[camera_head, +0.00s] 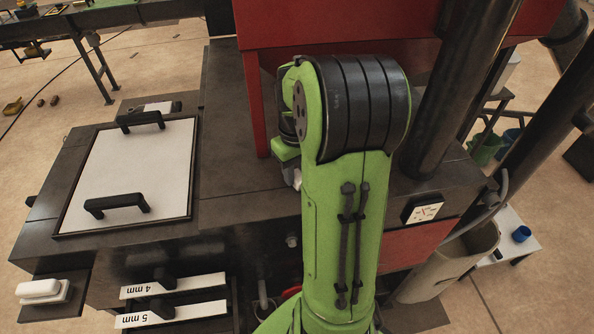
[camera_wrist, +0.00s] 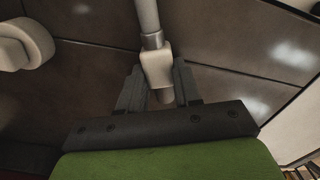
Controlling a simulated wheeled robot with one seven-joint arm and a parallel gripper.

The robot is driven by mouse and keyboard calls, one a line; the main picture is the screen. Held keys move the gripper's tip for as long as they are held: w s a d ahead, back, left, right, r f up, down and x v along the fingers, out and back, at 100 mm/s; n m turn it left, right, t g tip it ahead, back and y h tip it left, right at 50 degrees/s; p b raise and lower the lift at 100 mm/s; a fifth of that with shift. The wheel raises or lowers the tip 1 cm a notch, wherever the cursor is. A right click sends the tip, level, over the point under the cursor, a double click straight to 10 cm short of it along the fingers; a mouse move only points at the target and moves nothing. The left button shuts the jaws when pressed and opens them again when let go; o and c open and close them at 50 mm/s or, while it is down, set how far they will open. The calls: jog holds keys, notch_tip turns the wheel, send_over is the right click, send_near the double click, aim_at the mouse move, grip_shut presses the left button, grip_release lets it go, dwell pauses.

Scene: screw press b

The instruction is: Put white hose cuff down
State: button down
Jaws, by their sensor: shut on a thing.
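The white hose cuff (camera_wrist: 156,66) shows in the wrist view between the two dark jaws of my gripper (camera_wrist: 158,76). The jaws are shut on it. A grey tube (camera_wrist: 149,20) runs from the cuff toward the top of the picture, and a darker short end (camera_wrist: 165,96) shows below it. A dark panelled surface (camera_wrist: 95,70) lies behind the cuff; I cannot tell whether the cuff touches it.
A white panel (camera_head: 128,170) with two black handles lies on the dark bench (camera_head: 240,150). A red frame (camera_head: 252,105) and a dark column (camera_head: 455,90) stand close to my arm. A beige bin (camera_head: 455,262) stands right. A white rounded part (camera_wrist: 20,42) is left in the wrist view.

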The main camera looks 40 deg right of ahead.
aim_at(297, 174)
jog(key=shift+s+a+r, duration=0.15)
jog(key=c, duration=0.8)
grip_release()
jog(key=shift+f, duration=0.2)
notch_tip(297, 174, up, 12)
jog(key=p, duration=0.2)
jog(key=s+a+r+n+t+h, duration=0.1)
jog(key=s+a+r+t, duration=0.15)
jog(key=a, duration=0.75)
jog(key=shift+s+a+f+n+t+y+b, duration=0.2)
jog(key=shift+s+a+f+t+b, duration=0.4)
jog(key=shift+s+a, duration=1)
jog(key=shift+s+a+f+n+t+y+b, duration=0.2)
jog(key=shift+s+a+f+t, duration=0.25)
jog(key=shift+s+a+f, duration=1.05)
jog(key=shift+s+a+f+n+t+y+b, duration=0.15)
jog(key=shift+s+a+n+t+b, duration=0.3)
jog(key=shift+s+a, duration=1.2)
